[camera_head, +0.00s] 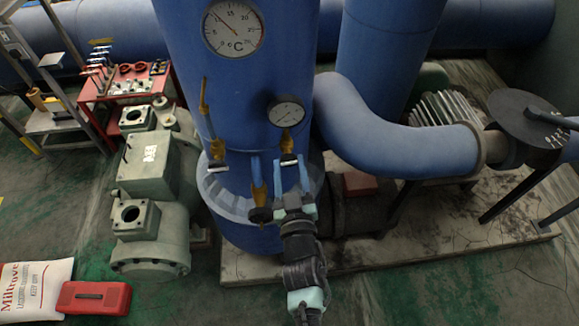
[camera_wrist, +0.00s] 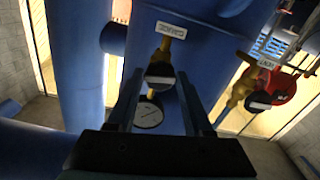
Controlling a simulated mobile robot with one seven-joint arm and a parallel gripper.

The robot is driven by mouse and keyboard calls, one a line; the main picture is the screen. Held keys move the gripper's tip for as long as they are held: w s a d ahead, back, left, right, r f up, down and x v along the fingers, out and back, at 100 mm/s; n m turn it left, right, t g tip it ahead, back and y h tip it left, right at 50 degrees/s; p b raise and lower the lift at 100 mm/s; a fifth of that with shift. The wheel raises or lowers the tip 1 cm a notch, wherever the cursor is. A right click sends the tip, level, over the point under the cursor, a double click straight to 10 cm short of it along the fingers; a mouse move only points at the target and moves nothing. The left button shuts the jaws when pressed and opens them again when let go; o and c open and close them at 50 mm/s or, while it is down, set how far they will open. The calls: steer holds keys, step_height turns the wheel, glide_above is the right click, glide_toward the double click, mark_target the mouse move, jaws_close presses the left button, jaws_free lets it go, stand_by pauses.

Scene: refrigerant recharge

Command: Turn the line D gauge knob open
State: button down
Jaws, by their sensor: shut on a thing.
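The gauge knob (camera_wrist: 160,73) is dark, with a pale label strip on its face, on a brass valve stem (camera_wrist: 163,45) in the wrist view. My gripper (camera_wrist: 159,76) has one finger on each side of it and is shut on it. In the head view my gripper (camera_head: 291,163) reaches up from below to the brass valve (camera_head: 287,143) under the small round gauge (camera_head: 286,112). This gauge (camera_wrist: 149,114) also shows between my fingers in the wrist view. The knob's exact turn angle is hard to tell.
A second brass valve (camera_head: 259,192) with a dark handwheel is close left of my gripper. Another brass valve (camera_head: 217,148) is farther left on the blue tank (camera_head: 190,70). A thick blue pipe (camera_head: 390,140) bends away at right. Green machinery (camera_head: 148,170) stands left.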

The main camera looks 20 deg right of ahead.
steer(key=shift+n, duration=1.2)
steer(key=shift+n+b, duration=0.45)
steer(key=shift+n, duration=0.45)
steer(key=n, duration=0.2)
steer(key=shift+r+n, duration=0.1)
steer(key=shift+n, duration=0.2)
steer(key=n+b, duration=0.1)
steer(key=n, duration=0.3)
steer(key=shift+n, duration=0.3)
